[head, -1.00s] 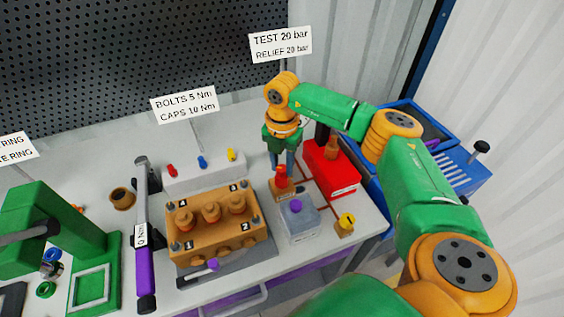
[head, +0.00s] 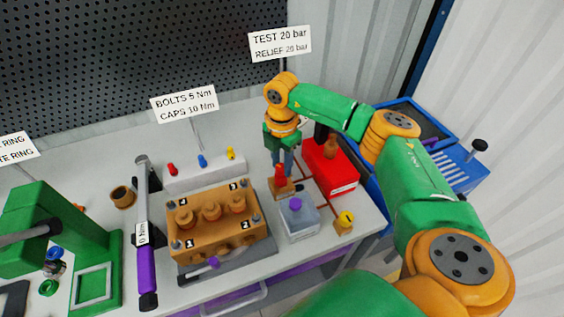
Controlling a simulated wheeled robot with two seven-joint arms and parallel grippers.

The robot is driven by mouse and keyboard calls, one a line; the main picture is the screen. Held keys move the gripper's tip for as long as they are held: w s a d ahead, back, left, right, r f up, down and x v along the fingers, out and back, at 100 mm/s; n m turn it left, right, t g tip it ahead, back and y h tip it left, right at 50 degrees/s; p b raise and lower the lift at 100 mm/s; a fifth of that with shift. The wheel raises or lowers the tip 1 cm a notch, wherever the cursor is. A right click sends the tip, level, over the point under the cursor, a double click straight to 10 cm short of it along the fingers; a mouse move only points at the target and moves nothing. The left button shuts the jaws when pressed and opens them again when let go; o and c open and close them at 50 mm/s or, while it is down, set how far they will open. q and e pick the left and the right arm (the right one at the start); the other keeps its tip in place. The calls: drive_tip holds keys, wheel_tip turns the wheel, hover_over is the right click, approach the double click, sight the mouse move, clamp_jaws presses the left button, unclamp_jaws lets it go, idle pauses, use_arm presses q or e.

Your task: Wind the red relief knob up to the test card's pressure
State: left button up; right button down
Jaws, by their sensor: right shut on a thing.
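The red relief knob (head: 281,172) stands on a small brass-brown block (head: 282,188) behind the grey box with a purple knob. My right gripper (head: 282,165) points straight down over the red knob, its fingers shut on it. No pressure reading can be made out. My left gripper is not in view.
The grey box (head: 299,220) stands just in front, with a yellow-knobbed valve (head: 344,222) to its right. A red box (head: 332,166) is right of the gripper. The brass pump block (head: 216,225), torque wrench (head: 145,240) and green press (head: 95,250) lie left.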

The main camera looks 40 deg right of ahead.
sight(282, 166)
drive_tip(key=c, duration=0.5)
unclamp_jaws()
drive_tip(key=shift+c, duration=0.2)
drive_tip(key=shift+r, duration=0.3)
wheel_tip(282, 166, up, 6)
drive_tip(key=shift+r+b, duration=0.25)
drive_tip(key=shift+b, duration=0.75)
